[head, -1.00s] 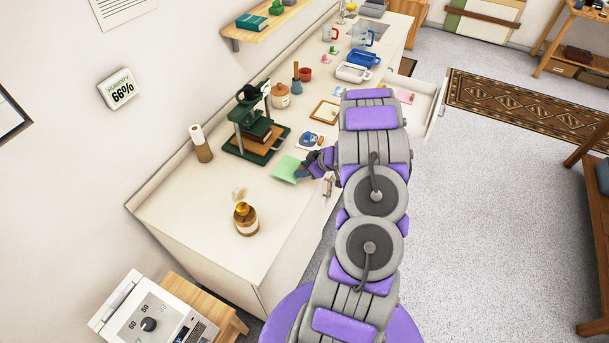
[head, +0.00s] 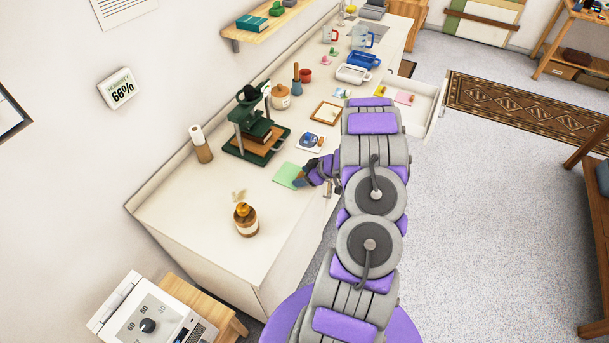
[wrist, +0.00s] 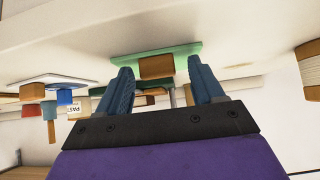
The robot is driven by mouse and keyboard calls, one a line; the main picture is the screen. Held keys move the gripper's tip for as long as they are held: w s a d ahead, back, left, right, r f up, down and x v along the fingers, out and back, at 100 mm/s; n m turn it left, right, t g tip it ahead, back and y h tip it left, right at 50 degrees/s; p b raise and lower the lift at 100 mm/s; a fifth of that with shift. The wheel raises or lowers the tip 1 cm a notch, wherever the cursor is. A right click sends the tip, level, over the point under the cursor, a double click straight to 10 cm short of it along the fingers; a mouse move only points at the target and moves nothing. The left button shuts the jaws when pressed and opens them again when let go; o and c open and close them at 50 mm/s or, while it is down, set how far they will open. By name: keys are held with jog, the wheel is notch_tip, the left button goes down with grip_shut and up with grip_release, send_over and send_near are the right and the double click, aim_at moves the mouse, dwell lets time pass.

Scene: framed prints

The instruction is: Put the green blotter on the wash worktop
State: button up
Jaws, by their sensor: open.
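The pale green blotter (head: 287,175) lies flat on the long white counter, near its front edge. My gripper (head: 302,178) is low over the counter at the blotter's right side. In the wrist view, which looks upside down, the blotter (wrist: 190,50) is a green strip beyond the two blue fingers (wrist: 162,88). The fingers are apart with nothing clearly gripped. A brown block shows against the green there; I cannot tell whether it is part of it. I cannot tell for sure which part of the counter is the wash worktop; trays and jugs stand at its far end.
A dark green press (head: 257,130) stands behind the blotter, and a brown bottle (head: 246,219) stands nearer. A white tray (head: 353,74), blue tray (head: 364,59) and jug (head: 362,36) are farther along. An open drawer (head: 425,112) juts out right.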

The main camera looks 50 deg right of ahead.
jog(key=p+v, duration=0.2)
jog(key=v, duration=1)
jog(key=w+d+r+m+g+h, duration=0.1)
jog(key=w+d+r+h, duration=0.15)
jog(key=r, duration=0.35)
jog(key=w+d+r+h, duration=0.2)
jog(key=w+r+h, duration=0.2)
jog(key=r, duration=0.2)
jog(key=s+a+r+m+g+h, duration=0.25)
jog(key=a+r, duration=0.55)
jog(key=r, duration=0.4)
jog(key=s+a+g+y, duration=0.2)
jog(key=s+a, duration=0.6)
jog(key=a, duration=0.4)
jog(key=s+a+r+g+y, duration=0.1)
jog(key=s+a+g+y, duration=0.1)
jog(key=s+a, duration=0.6)
jog(key=s+a+r+g+y, duration=0.1)
jog(key=s+a+g+y, duration=0.1)
jog(key=s+a, duration=0.7)
jog(key=a+g, duration=0.1)
jog(key=a, duration=0.7)
jog(key=shift+a+r+y, duration=0.25)
jog(key=shift+a+y, duration=0.05)
